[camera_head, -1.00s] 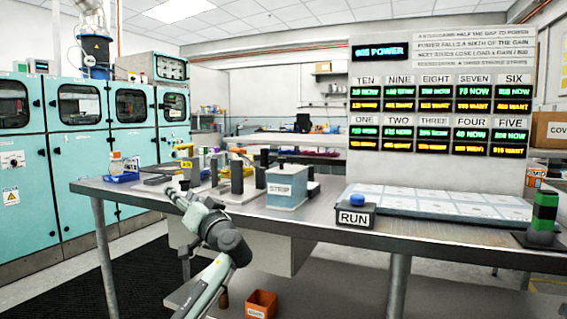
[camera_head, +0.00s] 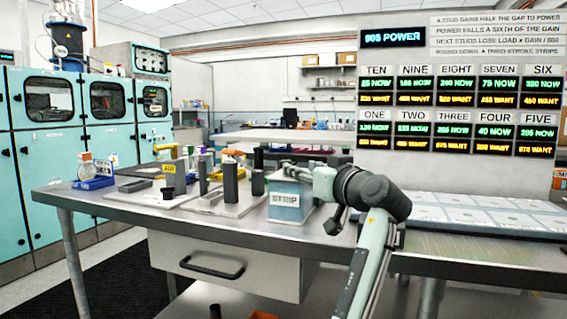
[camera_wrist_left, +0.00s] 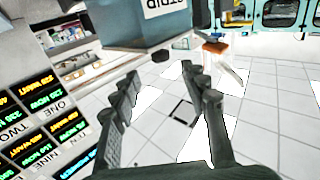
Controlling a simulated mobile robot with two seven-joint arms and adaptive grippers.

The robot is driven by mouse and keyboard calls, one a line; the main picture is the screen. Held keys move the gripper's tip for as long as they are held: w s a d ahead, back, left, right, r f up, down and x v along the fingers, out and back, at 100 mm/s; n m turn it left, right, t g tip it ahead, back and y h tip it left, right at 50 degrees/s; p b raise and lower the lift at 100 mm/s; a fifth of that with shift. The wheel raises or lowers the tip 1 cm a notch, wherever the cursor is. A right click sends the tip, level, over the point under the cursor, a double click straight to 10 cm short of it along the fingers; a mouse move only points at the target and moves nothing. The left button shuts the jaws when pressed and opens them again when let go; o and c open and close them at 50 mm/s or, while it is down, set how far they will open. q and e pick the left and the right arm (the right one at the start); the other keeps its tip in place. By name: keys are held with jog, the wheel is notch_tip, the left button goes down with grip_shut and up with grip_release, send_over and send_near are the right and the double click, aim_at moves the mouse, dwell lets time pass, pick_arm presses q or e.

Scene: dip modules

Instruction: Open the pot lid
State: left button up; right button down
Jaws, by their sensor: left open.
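A blue-grey box-shaped pot labelled STRIP (camera_head: 284,208) stands on the metal bench, right of the dark upright posts. Its top is partly hidden by my left gripper (camera_head: 291,171), which sits at its upper right edge; whether they touch I cannot tell. The lid is hard to make out there. In the left wrist view the STRIP label (camera_wrist_left: 166,8) is upside down at the top edge. My left gripper (camera_wrist_left: 165,88) shows there with its fingers apart and nothing between them. My right gripper is not in view.
Dark posts (camera_head: 230,184) on a plate stand left of the pot. A blue tray with a flask (camera_head: 92,176) is farther left. A display board (camera_head: 455,110) rises behind a pale panelled platform (camera_head: 480,213) at right. A drawer (camera_head: 225,262) hangs under the bench.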

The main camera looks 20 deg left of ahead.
pick_arm(q)
jog(key=p+x, duration=0.1)
jog(key=x, duration=0.5)
jog(key=shift+r, duration=0.1)
jog(key=shift+w+a, duration=0.45)
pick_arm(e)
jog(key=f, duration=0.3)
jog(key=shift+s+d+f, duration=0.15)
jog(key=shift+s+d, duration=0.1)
pick_arm(q)
grip_shut()
